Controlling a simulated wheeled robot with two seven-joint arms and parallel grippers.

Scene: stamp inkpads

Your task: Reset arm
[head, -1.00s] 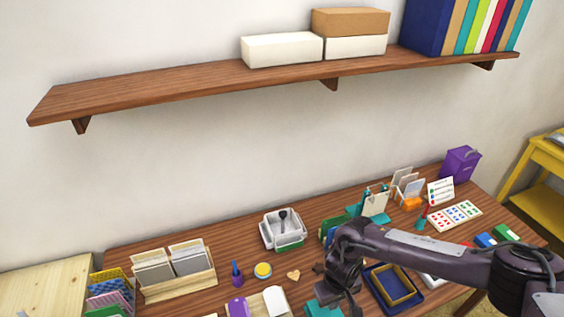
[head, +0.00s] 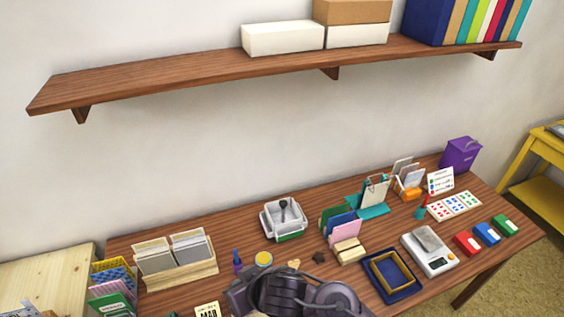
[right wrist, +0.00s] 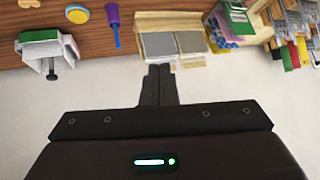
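My right arm (head: 290,292) is folded dark and low at the bottom middle of the head view, over the near edge of the wooden table (head: 330,272). Its fingers are not clear there. In the right wrist view my right gripper (right wrist: 160,70) has its two dark fingers together, with nothing seen between them. The fingers point towards the card box, which shows there upside down (right wrist: 172,46). Three stamp-pad-like boxes, red (head: 467,243), blue (head: 487,234) and green (head: 505,225), stand in a row at the table's right. My left gripper is not in view.
A card box (head: 178,268), a white tray with a stamp (head: 284,218), a blue tray (head: 393,290), a white scale (head: 430,251) and a folder rack (head: 341,228) stand on the table. A wooden shelf (head: 200,85) hangs on the wall above.

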